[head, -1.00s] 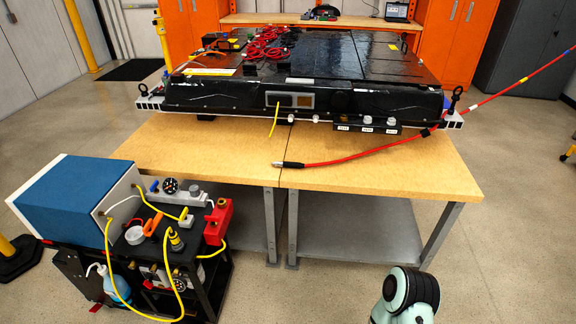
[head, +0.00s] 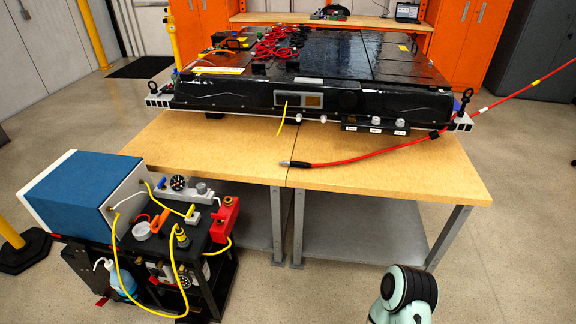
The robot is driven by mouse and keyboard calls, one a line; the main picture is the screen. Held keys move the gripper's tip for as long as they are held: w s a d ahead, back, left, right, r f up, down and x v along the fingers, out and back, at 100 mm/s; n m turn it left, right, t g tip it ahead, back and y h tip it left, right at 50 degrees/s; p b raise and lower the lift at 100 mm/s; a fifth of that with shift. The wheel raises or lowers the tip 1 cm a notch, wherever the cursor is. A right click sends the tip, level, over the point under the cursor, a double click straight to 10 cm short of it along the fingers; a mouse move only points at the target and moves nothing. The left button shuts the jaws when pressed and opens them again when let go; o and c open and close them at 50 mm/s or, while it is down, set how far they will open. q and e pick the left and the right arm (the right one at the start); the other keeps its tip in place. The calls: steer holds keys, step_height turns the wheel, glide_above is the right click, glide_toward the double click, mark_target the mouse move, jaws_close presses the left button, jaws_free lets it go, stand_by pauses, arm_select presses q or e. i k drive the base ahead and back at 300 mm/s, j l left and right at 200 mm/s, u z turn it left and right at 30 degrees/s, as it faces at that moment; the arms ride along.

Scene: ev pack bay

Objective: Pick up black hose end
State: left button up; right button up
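A hose with a black and metal end (head: 295,164) lies on the wooden table (head: 390,178), near its front edge. The hose itself is red (head: 375,157) and runs right from the end, past the battery pack's right corner and up out of view. A yellow cable (head: 282,119) hangs from the pack's front close to the hose end. One of my arm links shows at the bottom right, well short of the table. Neither of my grippers is in view.
A large black battery pack (head: 385,102) fills the back of the table. A cart (head: 205,245) with a blue box (head: 82,190), a red container (head: 225,220) and yellow cables stands at the front left. The table's front strip around the hose end is clear.

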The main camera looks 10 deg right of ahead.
mark_target(305, 164)
steer(key=i+l+u, duration=0.1)
steer(key=l+u, duration=0.2)
steer(key=u, duration=0.2)
steer(key=l+u, duration=0.3)
steer(key=u, duration=0.2)
steer(key=k+l+u, duration=0.1)
steer(key=l+u, duration=0.35)
steer(key=l, duration=0.6)
steer(key=k+l, duration=0.1)
steer(key=l, duration=0.45)
steer(key=k+l+u, duration=0.15)
steer(key=l, duration=0.35)
steer(key=i+l, duration=0.05)
